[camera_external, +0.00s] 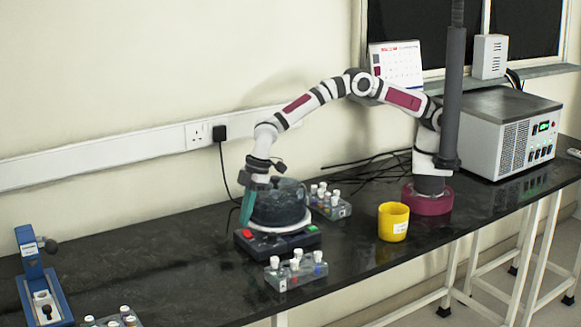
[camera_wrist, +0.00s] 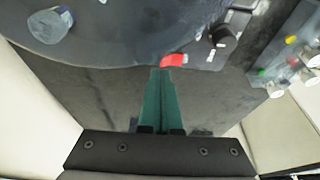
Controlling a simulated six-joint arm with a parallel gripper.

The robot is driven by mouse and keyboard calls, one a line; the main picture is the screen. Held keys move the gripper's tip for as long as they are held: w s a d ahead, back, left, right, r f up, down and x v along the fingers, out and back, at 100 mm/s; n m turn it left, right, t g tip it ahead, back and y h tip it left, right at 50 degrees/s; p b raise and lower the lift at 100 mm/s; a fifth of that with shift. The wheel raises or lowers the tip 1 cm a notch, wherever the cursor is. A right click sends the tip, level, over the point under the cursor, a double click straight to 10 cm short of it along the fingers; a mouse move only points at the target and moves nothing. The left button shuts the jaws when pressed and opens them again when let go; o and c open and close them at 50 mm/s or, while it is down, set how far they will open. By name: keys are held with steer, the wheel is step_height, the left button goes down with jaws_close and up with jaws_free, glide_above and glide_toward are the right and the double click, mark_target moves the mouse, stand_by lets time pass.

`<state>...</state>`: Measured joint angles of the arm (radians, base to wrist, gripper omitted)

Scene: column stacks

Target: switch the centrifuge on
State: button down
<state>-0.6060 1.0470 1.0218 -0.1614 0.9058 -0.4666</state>
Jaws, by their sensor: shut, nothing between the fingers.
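The centrifuge (camera_external: 278,203) has a dark round body on a pale ring. Its dark base (camera_external: 272,244) carries a red patch (camera_external: 247,233) at the left and a green one (camera_external: 312,228) at the right. My gripper (camera_external: 244,222) points down at the left side of the body, its teal fingers closed together and empty. In the wrist view the fingertips (camera_wrist: 161,72) lie just below a red piece (camera_wrist: 174,60) at the edge of the large dark centrifuge body (camera_wrist: 130,30). I cannot tell whether they touch it.
A vial rack (camera_external: 296,270) stands close in front of the centrifuge, and another (camera_external: 328,203) behind it to the right. A yellow cup (camera_external: 393,222) stands further right. A blue device (camera_external: 40,280) is at far left.

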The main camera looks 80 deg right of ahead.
mark_target(246, 232)
steer(key=shift+f, duration=1)
stand_by(0.4)
steer(key=shift+r, duration=2.55)
